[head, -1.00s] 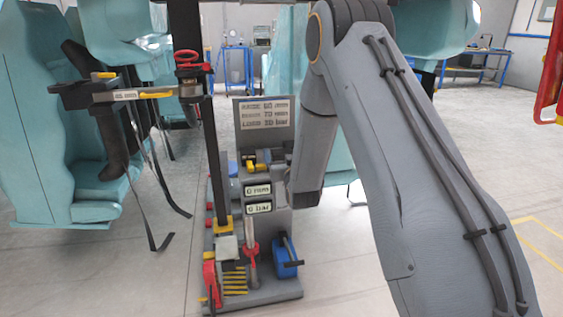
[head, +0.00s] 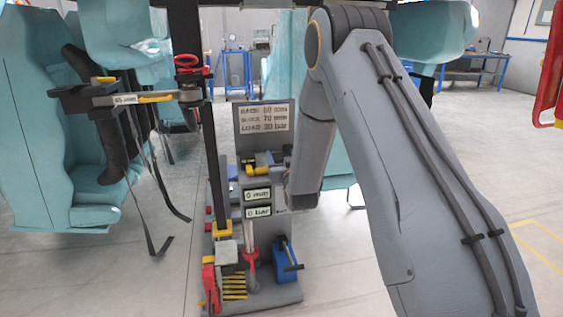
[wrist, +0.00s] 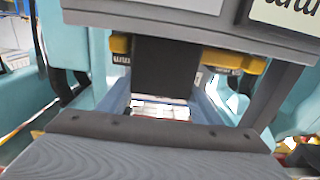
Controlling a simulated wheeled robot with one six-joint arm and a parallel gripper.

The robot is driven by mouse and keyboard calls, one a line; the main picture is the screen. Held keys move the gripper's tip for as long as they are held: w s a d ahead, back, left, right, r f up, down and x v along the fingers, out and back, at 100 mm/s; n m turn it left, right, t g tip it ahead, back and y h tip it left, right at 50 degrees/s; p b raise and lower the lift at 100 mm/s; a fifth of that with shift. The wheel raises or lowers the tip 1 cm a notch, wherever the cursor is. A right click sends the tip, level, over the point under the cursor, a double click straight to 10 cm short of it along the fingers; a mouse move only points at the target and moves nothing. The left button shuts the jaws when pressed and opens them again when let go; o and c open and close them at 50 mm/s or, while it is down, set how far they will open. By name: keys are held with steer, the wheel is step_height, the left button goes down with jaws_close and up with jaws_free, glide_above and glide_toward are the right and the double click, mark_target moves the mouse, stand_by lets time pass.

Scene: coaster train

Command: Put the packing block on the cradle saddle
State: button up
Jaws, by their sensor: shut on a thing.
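In the wrist view a dark block (wrist: 165,65) sits in the middle, between two yellow pieces with small "mm" lettering by them. My gripper (wrist: 165,85) is shut on this block, which I take as the packing block. In the head view, my wrist hides most of the gripper, in front of the grey stand; small yellow and dark parts (head: 258,168) show at its left. I cannot pick out the cradle saddle with certainty.
The grey stand has a sign (head: 264,118) reading raise 60, block 70, load 20, and displays at 0 mm and 0 bar. A red jack (head: 251,257) and blue box (head: 286,262) stand low.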

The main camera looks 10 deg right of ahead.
step_height(320, 180, up, 10)
steer(key=shift+f, duration=0.25)
steer(key=s+f+p, duration=0.5)
steer(key=s+f, duration=0.3)
steer(key=s, duration=0.5)
steer(key=s+f+p, duration=0.6)
steer(key=s+f, duration=0.1)
steer(key=s, duration=0.5)
steer(key=shift+s+f, duration=0.35)
